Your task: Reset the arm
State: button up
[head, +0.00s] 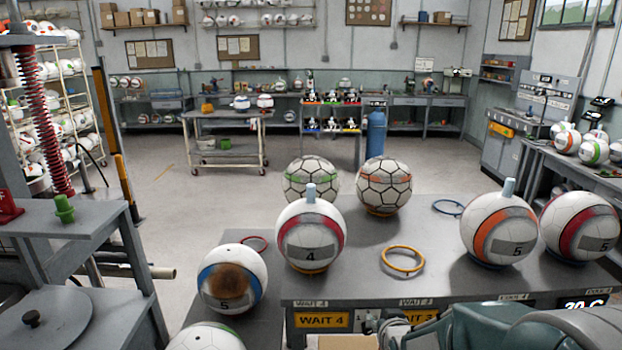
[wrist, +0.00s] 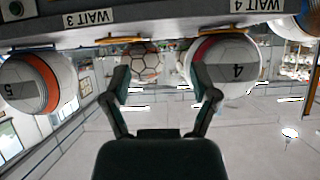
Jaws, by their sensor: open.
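My gripper (wrist: 165,88) is open and empty in the wrist view, which appears upside down. Its two dark fingers stand apart, with balls and the table edge beyond them. In the head view, part of my green arm (head: 490,326) shows at the bottom right, in front of the table; the fingers are not clearly visible there. A ball marked 4 (head: 309,236) with a pale blue plug on top sits at the table's left; it also shows in the wrist view (wrist: 225,68). An orange-banded ball marked 5 (head: 497,229) sits at the right.
The grey table (head: 345,280) carries more balls, an orange ring (head: 402,259) and a blue ring (head: 448,207). A blue-banded ball with a brown patch (head: 231,279) sits on a lower surface at left. A press with a red spring (head: 42,120) stands far left. Open floor lies behind.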

jog(key=s+r+g, duration=0.3)
jog(key=s+r, duration=0.2)
jog(key=s, duration=0.7)
jog(key=s+r+g, duration=0.3)
jog(key=s+r, duration=0.3)
jog(key=s, duration=0.7)
jog(key=shift+a+r, duration=0.15)
jog(key=shift+r, duration=0.1)
